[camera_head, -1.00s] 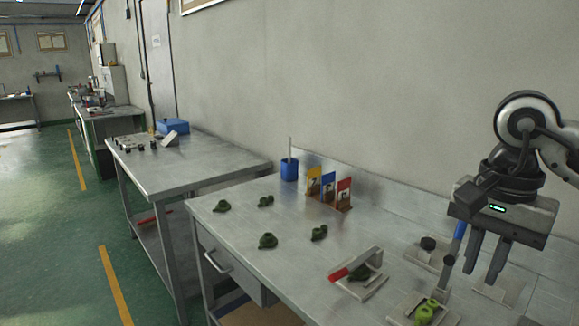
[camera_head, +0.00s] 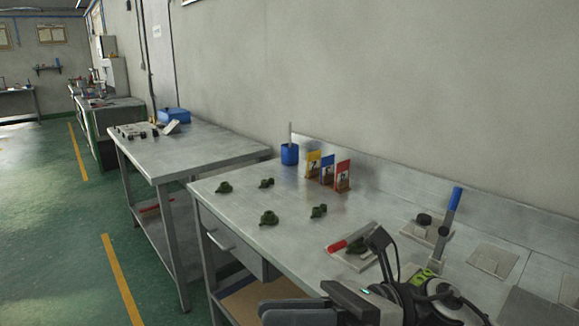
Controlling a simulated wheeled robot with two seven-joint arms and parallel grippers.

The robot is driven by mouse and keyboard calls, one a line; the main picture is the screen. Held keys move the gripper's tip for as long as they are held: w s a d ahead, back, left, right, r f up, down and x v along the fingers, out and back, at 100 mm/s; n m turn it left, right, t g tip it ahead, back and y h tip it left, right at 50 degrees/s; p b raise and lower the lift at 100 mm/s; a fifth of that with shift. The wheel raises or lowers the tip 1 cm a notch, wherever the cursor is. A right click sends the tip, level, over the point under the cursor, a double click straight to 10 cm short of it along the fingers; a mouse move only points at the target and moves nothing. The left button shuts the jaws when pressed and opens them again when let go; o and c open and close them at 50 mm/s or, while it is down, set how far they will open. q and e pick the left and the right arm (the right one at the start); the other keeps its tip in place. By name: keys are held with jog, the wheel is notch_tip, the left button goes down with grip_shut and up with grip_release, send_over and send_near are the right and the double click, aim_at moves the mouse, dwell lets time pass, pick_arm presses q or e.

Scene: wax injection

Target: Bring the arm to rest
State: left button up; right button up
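My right gripper (camera_head: 290,312) is low at the bottom edge of the head view, in front of the workbench (camera_head: 235,205). Its dark fingers point left and are partly cut off by the frame, so their opening cannot be made out. No held object shows. The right arm (camera_head: 430,305) comes in from the bottom right and covers part of the bench's front right. My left gripper is not in view.
Several dark green parts (camera_head: 269,218) lie on the bench. A red-handled fixture (camera_head: 337,246), a bright green piece (camera_head: 424,275) and a blue-handled clamp (camera_head: 455,198) are close to the arm. Coloured cards (camera_head: 343,175) and a blue cup (camera_head: 289,154) stand behind.

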jog(key=w+d+f+m+t+h+b, duration=0.1)
jog(key=w+d+f+m+t+h, duration=0.15)
jog(key=f+m+t, duration=0.65)
jog(key=w+d+m+t+h, duration=0.25)
jog(key=m+t+h, duration=0.2)
jog(key=m, duration=0.95)
jog(key=w+d+f+m+t+h+b, duration=0.1)
jog(key=w+d+f+m+t+h, duration=0.3)
jog(key=m+t, duration=0.6)
jog(key=s+d+f+m+g+h, duration=0.2)
jog(key=s+f+m+g, duration=0.2)
jog(key=f, duration=0.7)
jog(key=s+d+f+m+g+h+b, duration=0.1)
jog(key=s+d+f+m+g+h, duration=0.2)
jog(key=s+f+m, duration=0.6)
jog(key=shift+s+f+m+g, duration=0.2)
jog(key=shift+f+m+g, duration=0.65)
jog(key=shift+m+g, duration=0.35)
jog(key=shift+c, duration=0.4)
